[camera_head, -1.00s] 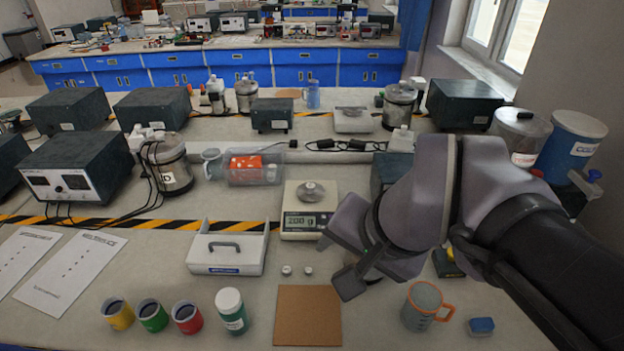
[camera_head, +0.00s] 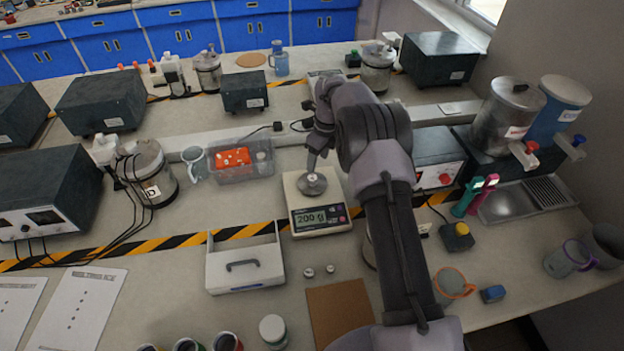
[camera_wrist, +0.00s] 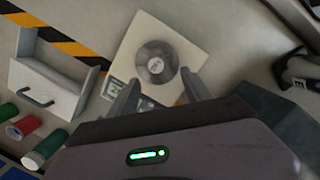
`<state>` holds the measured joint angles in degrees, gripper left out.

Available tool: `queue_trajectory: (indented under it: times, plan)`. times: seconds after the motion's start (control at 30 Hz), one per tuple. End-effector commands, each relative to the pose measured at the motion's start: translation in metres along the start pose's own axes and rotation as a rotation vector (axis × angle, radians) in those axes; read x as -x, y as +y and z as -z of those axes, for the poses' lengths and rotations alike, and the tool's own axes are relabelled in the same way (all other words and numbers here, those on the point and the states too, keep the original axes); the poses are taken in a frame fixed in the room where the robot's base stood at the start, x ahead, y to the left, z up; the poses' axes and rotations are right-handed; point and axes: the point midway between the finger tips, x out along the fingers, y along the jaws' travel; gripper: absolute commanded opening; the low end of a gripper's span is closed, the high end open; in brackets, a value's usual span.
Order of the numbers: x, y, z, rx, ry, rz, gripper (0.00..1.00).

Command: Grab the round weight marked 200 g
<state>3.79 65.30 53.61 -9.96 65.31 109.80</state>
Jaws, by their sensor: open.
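The round metal weight (camera_head: 312,184) sits on the pan of a white balance (camera_head: 318,226) whose display reads 200 g. In the wrist view the weight (camera_wrist: 157,62) shows as a grey disc with a small knob, on the pale balance (camera_wrist: 138,40). My gripper (camera_head: 314,162) is over the weight in the head view. In the wrist view my gripper (camera_wrist: 155,84) is open, with one finger on each side of the picture below the weight and nothing between the tips. I cannot tell whether a finger touches the weight.
Two small weights (camera_head: 320,271) lie in front of the balance. A white tray with a handle (camera_head: 245,275) stands to the left. A clear bin (camera_head: 242,172) stands behind it. A dark box with a red knob (camera_head: 438,162) is close on the right. A brown board (camera_head: 338,312) lies in front.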

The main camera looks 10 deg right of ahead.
Motion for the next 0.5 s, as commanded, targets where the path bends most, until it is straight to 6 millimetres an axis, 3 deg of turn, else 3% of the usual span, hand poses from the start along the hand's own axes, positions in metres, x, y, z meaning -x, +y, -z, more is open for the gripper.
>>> queue_trajectory:
  times: [0.1, 0.3, 0.5]
  plan:
    - [-0.025, 0.0, 0.0, 0.001, 0.0, 0.001, 0.58]
    - [-0.043, 0.003, 0.0, 0.004, 0.0, 0.001, 0.58]
    - [-0.082, 0.009, 0.002, 0.002, 0.0, 0.0, 0.58]
